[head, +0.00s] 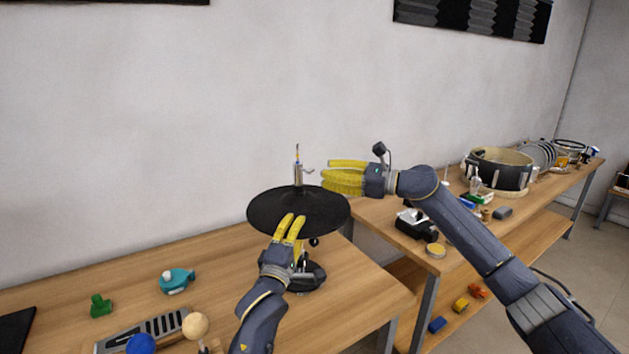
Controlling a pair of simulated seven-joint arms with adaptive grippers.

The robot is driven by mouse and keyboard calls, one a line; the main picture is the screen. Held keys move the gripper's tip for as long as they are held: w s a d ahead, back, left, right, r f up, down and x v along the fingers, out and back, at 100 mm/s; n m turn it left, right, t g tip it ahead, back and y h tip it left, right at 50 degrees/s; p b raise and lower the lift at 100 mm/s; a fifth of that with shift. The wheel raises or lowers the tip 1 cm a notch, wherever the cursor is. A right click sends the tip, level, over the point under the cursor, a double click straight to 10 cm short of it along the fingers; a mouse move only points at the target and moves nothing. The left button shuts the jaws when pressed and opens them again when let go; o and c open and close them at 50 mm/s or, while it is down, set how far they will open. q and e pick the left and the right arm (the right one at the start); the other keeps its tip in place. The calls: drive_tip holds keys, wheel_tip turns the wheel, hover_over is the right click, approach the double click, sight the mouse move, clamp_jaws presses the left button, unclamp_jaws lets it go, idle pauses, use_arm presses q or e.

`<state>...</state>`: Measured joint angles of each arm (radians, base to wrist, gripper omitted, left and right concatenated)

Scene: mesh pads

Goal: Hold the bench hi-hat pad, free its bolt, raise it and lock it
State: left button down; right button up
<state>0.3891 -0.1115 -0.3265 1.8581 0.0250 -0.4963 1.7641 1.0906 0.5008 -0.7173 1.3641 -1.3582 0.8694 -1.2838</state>
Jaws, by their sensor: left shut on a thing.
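The black round hi-hat pad (270,212) sits on a stand on the near bench in the head view. A metal rod (297,172) rises from its centre, with a small bolt (308,171) sticking out to the right just above the pad. My left gripper (291,226) is shut on the pad at its near edge. Its fingers cover part of the pad and of the stand below. The stand's dark base (312,277) is partly hidden.
On the near bench (235,258) lie a teal object (177,281), a green piece (101,305) and a grey slotted tray (130,335). A second bench at right holds a drum (498,170) and several small items. The wall is close behind.

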sight(314, 171)
drive_tip(key=n, duration=0.4)
drive_tip(key=shift+a, duration=0.15)
drive_tip(key=n, duration=0.3)
drive_tip(key=shift+w+n, duration=0.1)
drive_tip(key=shift+n, duration=0.2)
drive_tip(key=n, duration=0.4)
drive_tip(key=shift+a+n, duration=0.15)
drive_tip(key=shift+n, duration=0.25)
drive_tip(key=n, duration=0.2)
drive_tip(key=shift+w+a+n, duration=0.1)
drive_tip(key=shift+a+n, duration=0.05)
drive_tip(key=shift+n, duration=0.15)
drive_tip(key=shift+x, duration=1.85)
drive_tip(key=shift+a, duration=0.1)
drive_tip(key=shift+c, duration=0.5)
clamp_jaws()
